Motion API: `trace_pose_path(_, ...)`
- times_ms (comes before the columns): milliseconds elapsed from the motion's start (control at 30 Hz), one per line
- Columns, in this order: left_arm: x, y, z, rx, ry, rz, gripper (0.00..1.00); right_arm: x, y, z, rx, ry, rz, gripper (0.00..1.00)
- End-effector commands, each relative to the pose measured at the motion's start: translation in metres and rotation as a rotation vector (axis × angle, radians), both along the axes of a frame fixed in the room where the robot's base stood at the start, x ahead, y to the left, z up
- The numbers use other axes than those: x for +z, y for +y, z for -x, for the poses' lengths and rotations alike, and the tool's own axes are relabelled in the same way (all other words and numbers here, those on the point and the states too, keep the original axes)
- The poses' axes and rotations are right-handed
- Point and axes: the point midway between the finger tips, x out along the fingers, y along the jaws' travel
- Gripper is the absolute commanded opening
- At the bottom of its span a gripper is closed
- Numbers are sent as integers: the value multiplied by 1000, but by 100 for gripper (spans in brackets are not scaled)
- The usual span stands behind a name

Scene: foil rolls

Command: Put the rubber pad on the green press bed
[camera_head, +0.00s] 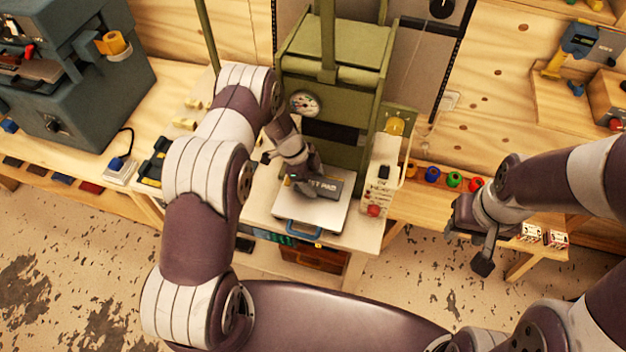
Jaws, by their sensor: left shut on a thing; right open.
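A dark grey pad with partly hidden lettering ending in "PAD" (328,187) lies at a pale plate with a blue front handle (287,210); I take it for the rubber pad. My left gripper (303,186) is shut on the pad's left part and hides some of it. I cannot tell whether the pad touches the plate. The green press (340,88) stands just behind, with a round gauge and a dark opening. Its bed surface is not clearly visible. My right gripper (469,238) is open and empty, off to the right above the floor.
A control box with a red button (379,180) stands right of the plate. Several coloured rolls (454,179) sit on the right bench. A blue-grey machine (75,85) stands on the left bench. Small boxes (543,235) are near my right gripper. The front floor is open.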

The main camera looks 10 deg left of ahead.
Motion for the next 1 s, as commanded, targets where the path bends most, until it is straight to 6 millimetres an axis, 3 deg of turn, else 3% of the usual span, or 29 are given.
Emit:
trace_pose_path(33, -2, 0, 3, -1, 7, 0, 25, 0, 0, 0, 0, 0, 0, 43)
trace_pose_path(67, -3, 0, 3, 0, 9, 0, 66, 0, 0, 0, 0, 0, 0, 43)
trace_pose_path(133, -3, 0, 4, -1, 9, 0, 89, 0, 0, 0, 0, 0, 0, 43)
trace_pose_path(667, -4, 0, 6, -1, 15, 0, 89, 1, 0, 0, 0, 0, 0, 43)
trace_pose_path(867, 17, 0, 5, -2, 13, 0, 89, 27, 0, 0, 0, -1, 0, 43)
trace_pose_path(900, 16, 4, 3, 0, 8, 1, 89, 11, 0, -1, 0, -2, 0, 43)
trace_pose_path(1000, 41, 16, 2, 1, 4, 0, 89, -3, 0, 0, 0, 1, 0, 43)
